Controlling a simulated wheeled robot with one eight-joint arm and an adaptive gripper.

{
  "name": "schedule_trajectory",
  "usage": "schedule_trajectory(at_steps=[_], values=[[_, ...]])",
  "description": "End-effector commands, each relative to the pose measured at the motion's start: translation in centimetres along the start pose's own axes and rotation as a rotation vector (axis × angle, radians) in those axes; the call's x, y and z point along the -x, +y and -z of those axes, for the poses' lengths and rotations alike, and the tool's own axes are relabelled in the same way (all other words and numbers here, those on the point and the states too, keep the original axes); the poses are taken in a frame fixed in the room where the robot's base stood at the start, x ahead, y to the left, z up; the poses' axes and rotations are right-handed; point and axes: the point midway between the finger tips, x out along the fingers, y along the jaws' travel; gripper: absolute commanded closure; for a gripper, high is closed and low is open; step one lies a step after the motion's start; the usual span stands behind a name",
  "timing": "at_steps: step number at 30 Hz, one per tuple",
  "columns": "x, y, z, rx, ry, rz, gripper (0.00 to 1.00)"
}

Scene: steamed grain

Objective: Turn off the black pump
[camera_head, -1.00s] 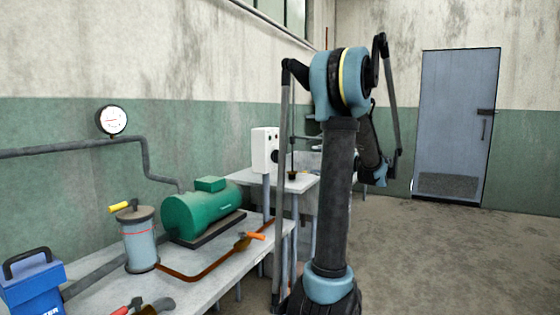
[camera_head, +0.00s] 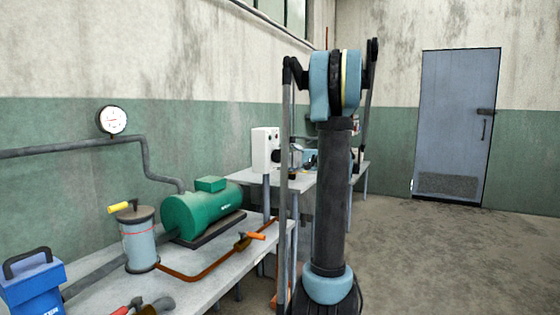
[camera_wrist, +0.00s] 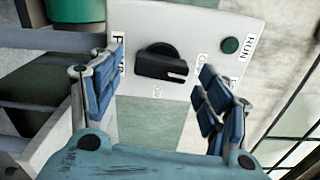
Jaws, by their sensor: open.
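A white control box (camera_head: 265,150) stands by the wall at the small table. In the wrist view its white panel (camera_wrist: 200,22) bears a black rotary knob (camera_wrist: 162,64), with a pale pointer mark toward picture right. A green RUN button or lamp (camera_wrist: 231,45) is at the panel's upper right. Labels beside the knob are partly hidden by the fingers. My gripper (camera_wrist: 161,62) is open, its blue-padded fingers on either side of the knob, with visible gaps. I see no black pump; a green motor-like machine (camera_head: 203,211) sits on the bench.
A gauge (camera_head: 112,120) and pipe are on the wall. Open floor lies right, before a grey door (camera_head: 455,125).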

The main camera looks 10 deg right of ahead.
Motion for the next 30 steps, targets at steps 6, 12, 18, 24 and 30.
schedule_trajectory(at_steps=[6, 12, 18, 24, 30], values=[[-1.6, 0.0, -0.1, 0.0, -0.001, 0.0, 0.3], [-1.9, 0.0, -0.1, 0.0, -0.001, 0.0, 0.3], [-1.9, 0.0, 0.0, 0.0, 0.0, 0.0, 0.44], [-1.9, 0.0, 0.0, 0.0, -0.001, -0.001, 0.74], [-1.9, 0.1, -0.1, 0.042, -0.001, -0.002, 0.74]])
